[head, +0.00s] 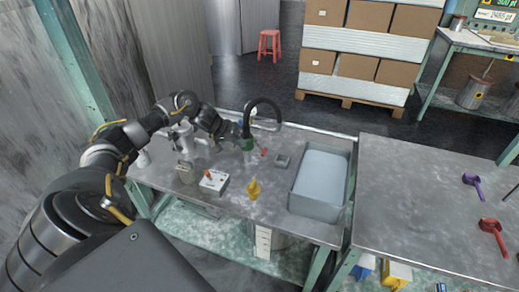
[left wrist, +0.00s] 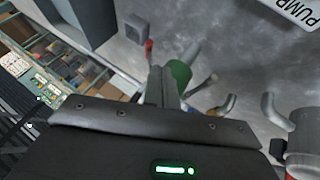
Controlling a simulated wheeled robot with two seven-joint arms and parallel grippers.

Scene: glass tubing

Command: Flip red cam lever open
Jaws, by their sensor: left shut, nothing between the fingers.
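The red cam lever (head: 264,152) is small and sits on the bench just right of a green coupling (head: 247,145) under a black hose arch. In the left wrist view the red lever (left wrist: 149,47) shows just beyond my fingertips, and the green part (left wrist: 179,76) lies close beside them. My left gripper (head: 238,137) is shut and empty at the coupling, left of the lever. In the left wrist view my left gripper (left wrist: 160,80) partly covers the coupling. I cannot tell whether it touches anything. The lever's angle is too small to read. My right gripper is not in view.
A black hose (head: 264,102) arches over the coupling. A grey block (head: 282,161) and a water-filled basin (head: 294,207) stand to the right. A white switch box (head: 213,182) and a yellow part (head: 253,190) sit nearer the front. Bare bench lies between them.

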